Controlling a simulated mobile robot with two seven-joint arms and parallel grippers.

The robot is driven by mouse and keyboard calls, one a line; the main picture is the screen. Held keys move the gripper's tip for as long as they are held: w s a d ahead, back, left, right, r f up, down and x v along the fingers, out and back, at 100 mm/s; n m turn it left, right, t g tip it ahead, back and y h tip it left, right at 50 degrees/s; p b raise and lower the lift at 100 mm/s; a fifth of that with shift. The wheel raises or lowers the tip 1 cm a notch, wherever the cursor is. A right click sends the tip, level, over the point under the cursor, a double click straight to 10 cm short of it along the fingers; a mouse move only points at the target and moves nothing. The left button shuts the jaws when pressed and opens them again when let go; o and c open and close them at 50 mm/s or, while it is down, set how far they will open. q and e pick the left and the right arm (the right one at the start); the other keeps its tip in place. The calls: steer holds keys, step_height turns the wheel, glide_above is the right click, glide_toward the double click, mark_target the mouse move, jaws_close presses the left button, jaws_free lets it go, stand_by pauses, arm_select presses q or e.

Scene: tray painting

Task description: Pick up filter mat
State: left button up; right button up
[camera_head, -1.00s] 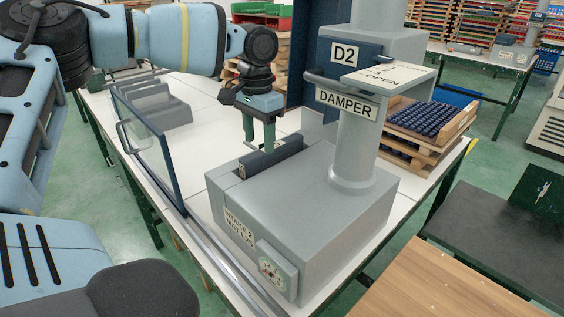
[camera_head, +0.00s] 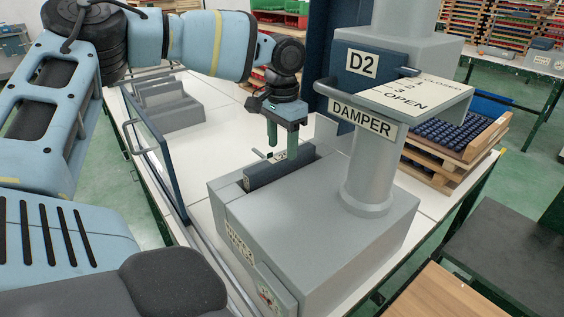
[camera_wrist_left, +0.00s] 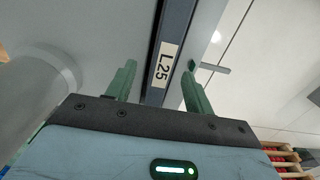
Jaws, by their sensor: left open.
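A dark blue bar-like piece (camera_head: 262,176), which looks like the filter mat's edge, sits in a slot on top of the grey housing (camera_head: 290,215). In the left wrist view this dark blue piece (camera_wrist_left: 176,22) carries a white "L25" label (camera_wrist_left: 163,65). My left gripper (camera_head: 283,147) points down over the piece, open and empty. In the left wrist view its two green fingers (camera_wrist_left: 158,80) stand on either side of the piece. I cannot tell whether they touch it. The mat's lower part is hidden in the housing. My right gripper is not in view.
A grey pipe (camera_head: 368,180) with a "DAMPER" plate (camera_head: 362,119) rises close to the right of the slot. A glass panel (camera_head: 155,160) stands upright at the left. A wooden crate (camera_head: 465,145) is behind. The white table (camera_head: 215,100) has bare room behind the housing.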

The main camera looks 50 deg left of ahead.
mark_target(282, 157)
arm_select(q)
steer(key=shift+w+a+f, duration=0.1)
steer(key=shift+a+f, duration=0.05)
steer(key=shift+f, duration=1.1)
steer(key=shift+w+a+f, duration=0.1)
steer(key=shift+a+f, duration=0.05)
steer(key=shift+f, duration=1.1)
steer(key=shift+c, duration=0.2)
steer(key=c, duration=0.9)
